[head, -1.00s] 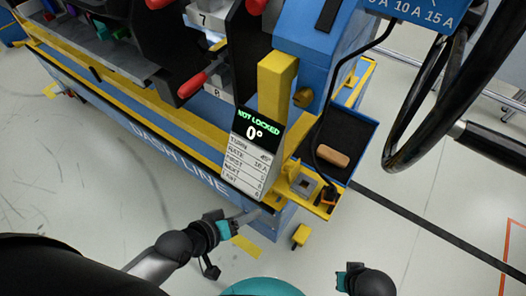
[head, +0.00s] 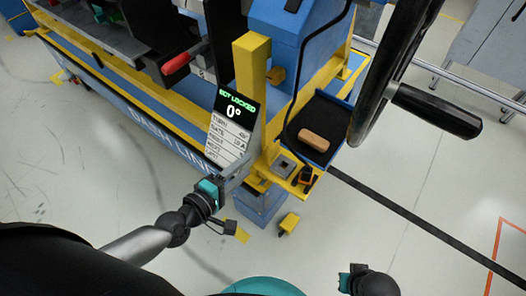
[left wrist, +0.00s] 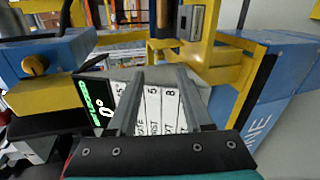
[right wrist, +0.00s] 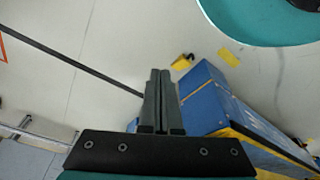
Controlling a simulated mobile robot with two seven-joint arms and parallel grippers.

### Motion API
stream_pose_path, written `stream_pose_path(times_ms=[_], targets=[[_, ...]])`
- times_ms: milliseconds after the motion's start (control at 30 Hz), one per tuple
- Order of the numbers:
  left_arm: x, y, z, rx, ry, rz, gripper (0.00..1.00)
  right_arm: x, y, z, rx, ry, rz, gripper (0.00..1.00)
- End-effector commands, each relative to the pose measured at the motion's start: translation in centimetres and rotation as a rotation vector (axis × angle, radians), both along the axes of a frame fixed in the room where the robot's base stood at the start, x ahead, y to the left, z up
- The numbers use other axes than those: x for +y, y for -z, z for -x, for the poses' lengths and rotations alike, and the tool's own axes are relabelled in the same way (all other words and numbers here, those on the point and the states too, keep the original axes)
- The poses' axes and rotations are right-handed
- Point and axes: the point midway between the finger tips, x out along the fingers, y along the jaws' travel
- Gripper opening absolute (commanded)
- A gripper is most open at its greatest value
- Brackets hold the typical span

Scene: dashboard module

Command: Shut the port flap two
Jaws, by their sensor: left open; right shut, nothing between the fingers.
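I cannot pick out a part clearly marked as port flap two in these views. My left gripper (head: 236,180) is open at the lower end of the sign panel (head: 232,125), which reads NOT LOCKED and 0°. In the left wrist view my open fingers (left wrist: 160,72) point at the panel's printed lines (left wrist: 160,108); I cannot tell whether they touch it. Beside the panel is a yellow bracket (head: 304,188) with a grey square fitting (head: 284,165). My right gripper (right wrist: 160,75) is shut and empty, away from the bench, over bare floor.
A yellow post (head: 249,75) stands behind the panel. A black tray (head: 327,116) holds a brown block (head: 314,140). A yellow block (head: 289,223) is near the floor. Open floor lies in front.

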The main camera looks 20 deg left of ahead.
Motion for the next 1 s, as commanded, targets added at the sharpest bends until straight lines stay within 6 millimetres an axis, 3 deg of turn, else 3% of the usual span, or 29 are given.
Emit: stream_pose_path(times_ms=[200,433,900,1000], targets=[[-1.5,1.1,-4.1,-0.003,-0.001,0.003,0.50,0.1,-1.3,-0.8,-0.024,0.001,-0.003,0.00],[-2.5,2.0,-7.0,-0.002,0.000,0.000,0.50,0.2,-2.6,-1.4,-0.043,0.002,-0.005,0.00],[-3.0,2.3,-8.1,0.001,0.001,-0.001,0.50,0.2,-3.3,-1.7,-0.051,0.002,-0.007,0.00],[-3.0,2.3,-8.1,0.001,0.001,-0.001,0.40,0.2,-3.3,-1.7,-0.051,0.002,-0.007,0.00]])
